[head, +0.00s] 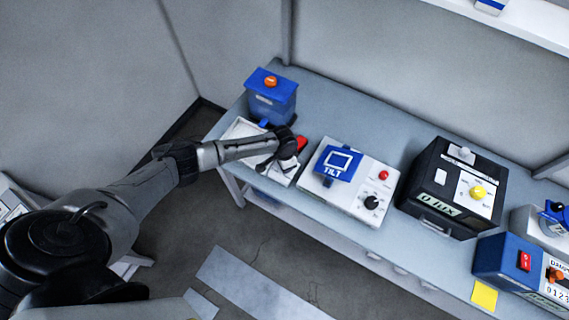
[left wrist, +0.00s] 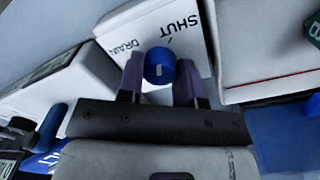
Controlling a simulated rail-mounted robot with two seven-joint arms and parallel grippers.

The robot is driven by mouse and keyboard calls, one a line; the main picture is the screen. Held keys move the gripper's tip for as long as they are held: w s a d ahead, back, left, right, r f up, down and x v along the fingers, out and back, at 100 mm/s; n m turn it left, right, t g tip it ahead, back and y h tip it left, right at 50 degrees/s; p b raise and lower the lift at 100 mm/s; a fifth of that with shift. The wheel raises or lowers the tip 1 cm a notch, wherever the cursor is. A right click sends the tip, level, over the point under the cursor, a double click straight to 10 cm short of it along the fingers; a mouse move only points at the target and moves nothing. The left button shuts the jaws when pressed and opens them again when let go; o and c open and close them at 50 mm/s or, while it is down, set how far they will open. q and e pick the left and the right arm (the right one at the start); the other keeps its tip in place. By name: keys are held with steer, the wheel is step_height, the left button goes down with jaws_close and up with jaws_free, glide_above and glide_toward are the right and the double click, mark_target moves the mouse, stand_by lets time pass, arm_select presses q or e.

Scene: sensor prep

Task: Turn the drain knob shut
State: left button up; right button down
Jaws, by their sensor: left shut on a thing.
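In the left wrist view a round blue drain knob (left wrist: 160,62) with a short white mark on its face stands on a white panel (left wrist: 143,25). The panel has the words SHUT and DRAIN, upside down in this view, and a small tick beside SHUT. My left gripper (left wrist: 160,72) has one finger on each side of the knob and is shut on it. In the head view my left gripper (head: 285,160) is over the white unit (head: 243,128) at the bench's left end, and the arm hides the knob. My right gripper is not in view.
A blue box with an orange button (head: 270,95) stands just behind the gripper. A red part (head: 302,143) is close on its right. The white TILT box (head: 345,205), a black lux box (head: 440,180) and a blue counter box (head: 510,265) stand further right along the bench (head: 345,100).

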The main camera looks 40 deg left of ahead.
arm_select(q)
steer(key=m, duration=0.3)
steer(key=shift+d+m, duration=0.1)
steer(key=shift+m, duration=0.3)
steer(key=shift+r+m, duration=0.1)
steer(key=shift+m, duration=0.3)
steer(key=o, duration=0.9)
steer(key=shift+o, duration=0.2)
step_height(320, 180, up, 14)
steer(key=shift+w+a, duration=0.25)
stand_by(0.4)
